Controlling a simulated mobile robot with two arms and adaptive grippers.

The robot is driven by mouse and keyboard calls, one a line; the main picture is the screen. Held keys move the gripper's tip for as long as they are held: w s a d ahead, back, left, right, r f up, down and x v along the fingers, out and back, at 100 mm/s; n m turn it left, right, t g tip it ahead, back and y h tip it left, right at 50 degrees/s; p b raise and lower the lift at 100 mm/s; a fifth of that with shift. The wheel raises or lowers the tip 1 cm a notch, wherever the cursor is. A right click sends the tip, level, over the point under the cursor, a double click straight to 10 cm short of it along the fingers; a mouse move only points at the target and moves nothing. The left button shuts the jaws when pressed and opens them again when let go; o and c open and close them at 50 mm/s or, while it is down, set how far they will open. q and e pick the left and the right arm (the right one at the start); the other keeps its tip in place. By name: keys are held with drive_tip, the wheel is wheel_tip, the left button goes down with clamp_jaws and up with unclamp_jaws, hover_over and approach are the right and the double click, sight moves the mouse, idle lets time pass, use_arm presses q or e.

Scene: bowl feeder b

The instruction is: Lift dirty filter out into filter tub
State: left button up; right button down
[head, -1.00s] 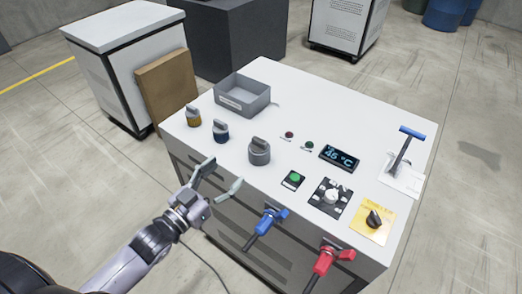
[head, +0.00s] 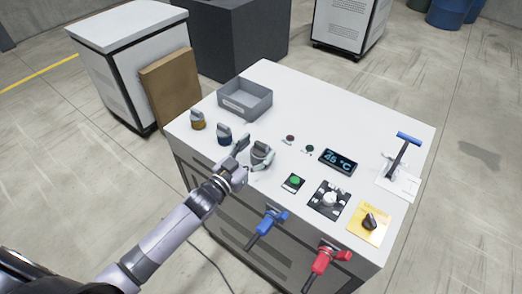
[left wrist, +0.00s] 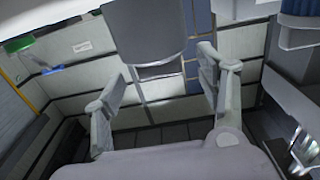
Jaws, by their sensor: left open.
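In the left wrist view a large grey body, apparently the same filter (left wrist: 145,38), appears ahead between the open fingers (left wrist: 163,95). Neither finger clearly touches it. The grey open tub (head: 262,104) with a label sits at the back left of the top and looks empty. My right gripper is not in view.
A green button (head: 293,182), a display (head: 338,161) and a dial (head: 330,198) lie right. Blue (head: 268,222) and red (head: 325,260) valves stick out in front.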

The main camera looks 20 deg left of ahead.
use_arm(q)
drive_tip(key=shift+x, duration=1.15)
drive_tip(key=shift+s, duration=0.1)
drive_tip(key=shift+c, duration=0.5)
drive_tip(key=c, duration=1.2)
